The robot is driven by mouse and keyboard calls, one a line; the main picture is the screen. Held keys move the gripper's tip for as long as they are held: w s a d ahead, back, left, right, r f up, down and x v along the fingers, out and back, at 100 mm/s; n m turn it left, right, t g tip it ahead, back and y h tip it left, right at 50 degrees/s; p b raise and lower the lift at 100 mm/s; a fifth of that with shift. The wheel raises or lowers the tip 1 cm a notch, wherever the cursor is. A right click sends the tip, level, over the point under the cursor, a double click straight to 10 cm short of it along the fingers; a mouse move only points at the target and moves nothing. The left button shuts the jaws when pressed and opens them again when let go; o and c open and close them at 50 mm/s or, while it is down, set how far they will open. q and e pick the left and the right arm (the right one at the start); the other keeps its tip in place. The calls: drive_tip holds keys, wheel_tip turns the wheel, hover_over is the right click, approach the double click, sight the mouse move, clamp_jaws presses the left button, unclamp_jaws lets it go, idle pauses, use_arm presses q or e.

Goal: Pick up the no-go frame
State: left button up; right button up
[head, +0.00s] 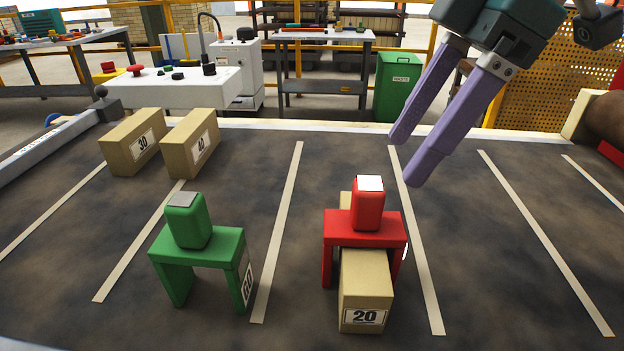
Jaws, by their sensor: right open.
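The red frame (364,226), the no-go frame by its colour, stands upright on the dark belt with a block handle on top. It straddles a tan brick marked 20 (366,290), whose front end sticks out toward me. The green frame (200,247), marked GO on its side, stands to the left with nothing seen under it. My right gripper (408,160) is open, its purple fingers above and to the right of the red handle, apart from it and empty. My left gripper is not in view.
Two tan bricks, marked 30 (130,142) and 40 (190,143), lie at the back left. Pale stripes cross the belt. A grey rail (50,145) runs along the left. The belt right of the red frame is clear.

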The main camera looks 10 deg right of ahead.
sight(377, 185)
drive_tip(key=x, duration=0.2)
drive_tip(key=shift+a+f, duration=0.25)
drive_tip(key=shift+f, duration=0.1)
drive_tip(key=x, duration=0.4)
drive_tip(key=shift+a+r+p, duration=0.2)
drive_tip(key=shift+a+p, duration=0.15)
drive_tip(key=shift+p, duration=0.05)
drive_tip(key=shift+a+f, duration=0.2)
drive_tip(key=shift+f, duration=0.35)
clamp_jaws()
drive_tip(key=shift+r, duration=0.1)
